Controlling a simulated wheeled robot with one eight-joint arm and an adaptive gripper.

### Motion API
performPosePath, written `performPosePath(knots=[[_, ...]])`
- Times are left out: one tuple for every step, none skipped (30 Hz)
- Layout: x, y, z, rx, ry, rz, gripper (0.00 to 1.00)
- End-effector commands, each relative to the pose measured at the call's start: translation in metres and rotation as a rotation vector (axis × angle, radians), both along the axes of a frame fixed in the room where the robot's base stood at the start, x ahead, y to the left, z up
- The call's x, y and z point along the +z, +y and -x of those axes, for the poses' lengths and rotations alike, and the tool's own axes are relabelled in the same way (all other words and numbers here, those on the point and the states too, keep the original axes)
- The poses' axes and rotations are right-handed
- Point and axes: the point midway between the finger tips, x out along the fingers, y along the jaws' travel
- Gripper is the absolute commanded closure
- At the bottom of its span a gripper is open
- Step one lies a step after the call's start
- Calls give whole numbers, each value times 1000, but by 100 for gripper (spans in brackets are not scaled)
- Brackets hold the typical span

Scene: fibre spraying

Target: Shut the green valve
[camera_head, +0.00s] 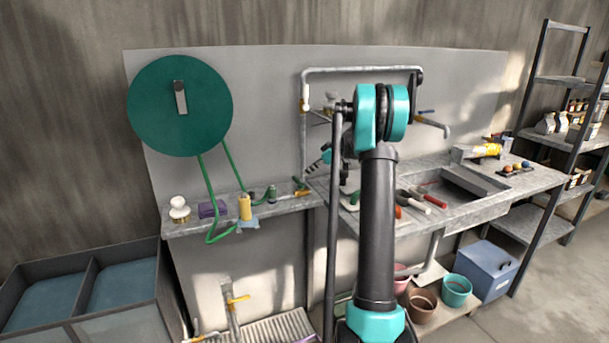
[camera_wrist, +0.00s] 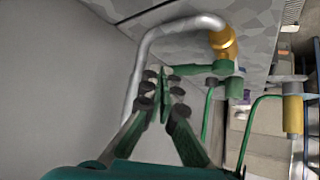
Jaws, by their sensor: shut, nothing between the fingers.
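The green valve (camera_wrist: 200,69) shows in the wrist view, with a long green handle reaching left from a green body below a brass fitting. My gripper (camera_wrist: 163,90) is shut, with its dark fingertips at the free left end of the handle. A thin green strip shows by the fingertips; I cannot tell whether they touch it. In the head view my gripper (camera_head: 325,158) is beside the wall pipe, above the work ledge. The green valve cannot be clearly made out there.
A bent grey pipe (camera_wrist: 150,45) arches around my fingers. A green hose (camera_wrist: 241,130) and a yellow cylinder (camera_wrist: 292,114) are to the right. In the head view, a green hose reel (camera_head: 200,115) hangs left, and tools (camera_head: 420,200) lie on the bench at right.

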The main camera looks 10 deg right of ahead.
Motion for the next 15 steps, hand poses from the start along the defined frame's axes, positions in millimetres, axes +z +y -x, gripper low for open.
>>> performPosePath(knots=[[7, -8, 5, -3, 0, 0, 100], [12, -11, 7, -3, 1, -1, 100], [18, -17, 11, -3, 1, -1, 100], [22, -21, 13, -3, 1, -1, 100], [26, -25, 16, -3, 1, -1, 100], [31, -29, 19, -2, 1, 0, 100], [35, -33, 21, -2, 1, 0, 100], [39, -36, 24, -2, 1, 0, 100], [43, -40, 26, -2, 2, -1, 100], [46, -43, 28, -2, 2, -1, 100], [48, -45, 30, -1, 1, -1, 100], [52, -48, 32, -1, 1, 0, 100], [54, -50, 33, -1, 1, 0, 100], [56, -52, 34, -1, 1, 0, 100], [57, -54, 35, -1, 1, 0, 100]])
